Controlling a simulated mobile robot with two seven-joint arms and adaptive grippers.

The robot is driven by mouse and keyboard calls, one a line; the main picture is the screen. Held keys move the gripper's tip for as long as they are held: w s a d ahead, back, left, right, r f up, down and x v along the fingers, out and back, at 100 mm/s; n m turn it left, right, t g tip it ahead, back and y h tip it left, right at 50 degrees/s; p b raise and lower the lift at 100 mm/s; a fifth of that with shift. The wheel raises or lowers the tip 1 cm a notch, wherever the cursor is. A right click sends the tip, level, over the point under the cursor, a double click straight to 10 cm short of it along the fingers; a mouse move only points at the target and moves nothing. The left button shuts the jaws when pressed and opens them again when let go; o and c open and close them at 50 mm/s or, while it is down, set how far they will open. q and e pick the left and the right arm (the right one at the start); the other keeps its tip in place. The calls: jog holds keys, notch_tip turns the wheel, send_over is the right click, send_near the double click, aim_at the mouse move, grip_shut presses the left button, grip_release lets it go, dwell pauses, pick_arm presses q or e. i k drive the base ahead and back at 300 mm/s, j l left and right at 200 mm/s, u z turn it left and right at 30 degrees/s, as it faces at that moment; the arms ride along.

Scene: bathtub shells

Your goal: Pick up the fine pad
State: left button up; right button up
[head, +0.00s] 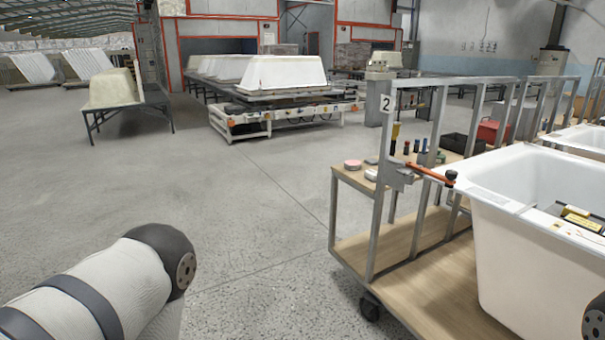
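Small pad-like discs lie on the upper wooden shelf of the cart marked 2. One is pink (353,165), one is dark grey (371,160) and one is whitish (371,174). I cannot tell from here which of them is the fine pad. My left arm enters at the lower left, but its gripper is out of view. A dark piece of my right arm shows at the lower right edge, and its gripper is also out of view. Both arms are apart from the discs.
The cart (435,295) has grey metal posts, wheels and a lower wooden deck. A white bathtub shell (500,240) stands at its right, with an orange-handled clamp (430,174) near its rim. Several small bottles and a black bin (459,144) are farther back. Concrete floor (230,200) left of the cart is clear.

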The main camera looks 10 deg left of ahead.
aim_at(369, 175)
jog(key=i, duration=0.9)
jog(key=i+j+z, duration=0.1)
jog(key=i, duration=0.8)
